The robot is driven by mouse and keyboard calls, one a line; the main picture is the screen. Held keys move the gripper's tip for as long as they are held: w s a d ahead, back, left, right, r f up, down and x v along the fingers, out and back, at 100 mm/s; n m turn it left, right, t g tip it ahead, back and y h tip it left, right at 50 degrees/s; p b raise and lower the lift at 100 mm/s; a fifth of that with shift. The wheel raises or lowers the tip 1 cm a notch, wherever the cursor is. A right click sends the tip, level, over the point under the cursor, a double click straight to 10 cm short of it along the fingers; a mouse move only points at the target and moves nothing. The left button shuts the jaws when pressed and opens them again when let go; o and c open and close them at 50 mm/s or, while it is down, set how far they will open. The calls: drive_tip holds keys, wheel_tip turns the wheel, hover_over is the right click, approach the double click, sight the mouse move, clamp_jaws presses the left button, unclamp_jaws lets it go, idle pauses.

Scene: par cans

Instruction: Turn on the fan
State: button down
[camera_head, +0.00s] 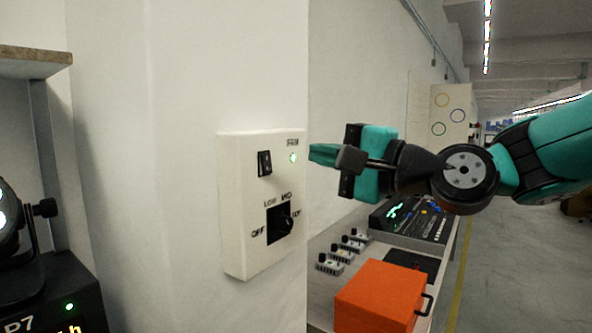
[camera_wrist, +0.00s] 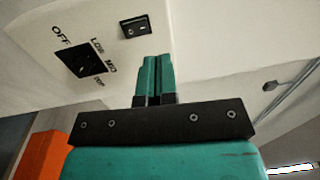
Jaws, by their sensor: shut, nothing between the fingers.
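My gripper (camera_head: 322,155) is shut and empty, right of the light. In the wrist view its fingertips (camera_wrist: 154,62) lie just below the rocker.
An orange box (camera_head: 378,298) with a black handle sits on a bench below my arm, near small knobbed units (camera_head: 342,252) and a black console (camera_head: 412,218). A black device (camera_head: 45,290) labelled P7 stands at lower left under a shelf (camera_head: 35,62).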

drive_tip(key=v, duration=0.2)
drive_tip(key=r+b+v, duration=0.1)
drive_tip(key=v, duration=0.1)
drive_tip(key=shift+s+d, duration=0.25)
drive_tip(key=shift+d, duration=0.05)
drive_tip(key=s+f+n+g+h, duration=0.3)
drive_tip(key=s+f+n, duration=0.15)
drive_tip(key=f, duration=0.35)
drive_tip(key=s+f+n+g+h, duration=0.3)
drive_tip(key=s+f+n+g, duration=0.15)
drive_tip(key=f, duration=0.25)
drive_tip(key=s+d+f+n+g+h, duration=0.4)
drive_tip(key=s+f, duration=0.4)
drive_tip(key=s, duration=0.3)
drive_tip(key=shift+d+f+n+h, duration=0.3)
drive_tip(key=shift+d+n+h, duration=0.3)
drive_tip(key=shift+d, duration=0.4)
